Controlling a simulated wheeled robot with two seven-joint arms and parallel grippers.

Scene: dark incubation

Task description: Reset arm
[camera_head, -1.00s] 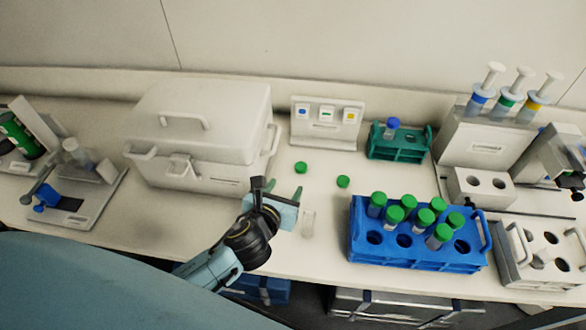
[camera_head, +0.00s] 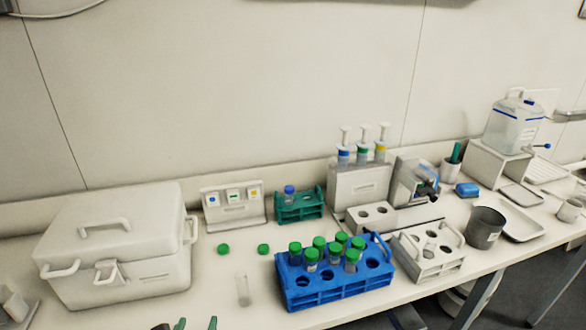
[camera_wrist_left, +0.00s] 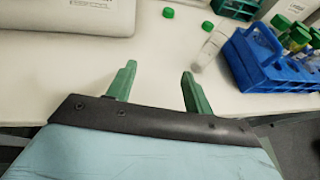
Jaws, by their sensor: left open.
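My left gripper (camera_head: 196,324) shows only its green fingertips at the bottom edge of the head view. In the left wrist view its two green fingers (camera_wrist_left: 158,88) are apart with nothing between them. A clear tube without a cap (camera_head: 243,290) stands on the bench; it also shows in the left wrist view (camera_wrist_left: 212,46), right of the fingers and apart from them. Two green caps, a left one (camera_head: 223,249) and a right one (camera_head: 263,249), lie on the bench behind the tube. My right gripper is not in view.
A blue rack (camera_head: 335,294) holding several green-capped tubes stands right of the loose tube. A large white lidded box (camera_head: 150,263) stands at left. Behind are a teal rack (camera_head: 300,211) and a white rack (camera_head: 432,268) further right. Bare bench lies around the loose tube.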

